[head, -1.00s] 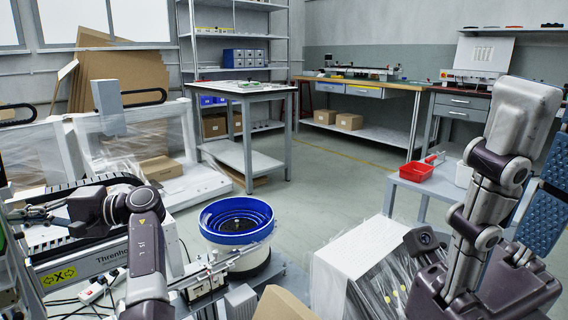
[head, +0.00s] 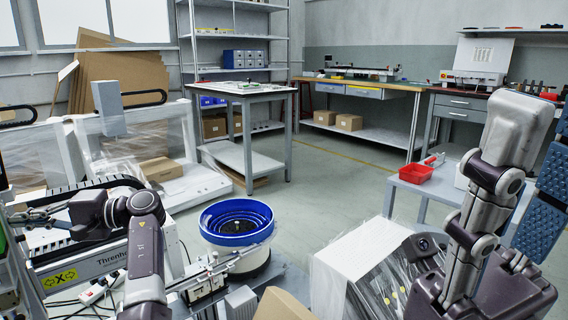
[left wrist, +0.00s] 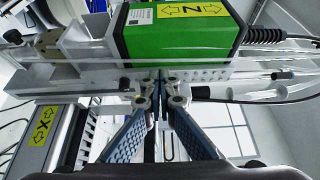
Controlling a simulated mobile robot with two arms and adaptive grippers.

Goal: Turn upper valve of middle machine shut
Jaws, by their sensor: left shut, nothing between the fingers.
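My left gripper (head: 22,217) is at the left edge of the head view, at the gantry machine with the "Threnhold" label (head: 108,262). In the left wrist view, its blue-padded fingers (left wrist: 160,76) meet at the tips, shut and empty. The tips are in front of the machine's pale rail, just below a green housing (left wrist: 180,32) with a yellow Z label; I cannot tell whether they touch. I cannot make out the upper valve in either view. Blue ridged pads (head: 541,205) at the right edge appear to belong to my right gripper, which is only partly in view.
A blue-rimmed bowl feeder (head: 237,222) stands right of the machine. A wrapped machine (head: 340,262) is at the lower middle. Another wrapped gantry (head: 165,184) stands behind. A red bin (head: 415,173) sits on a small table. Open floor (head: 325,185) lies in the centre.

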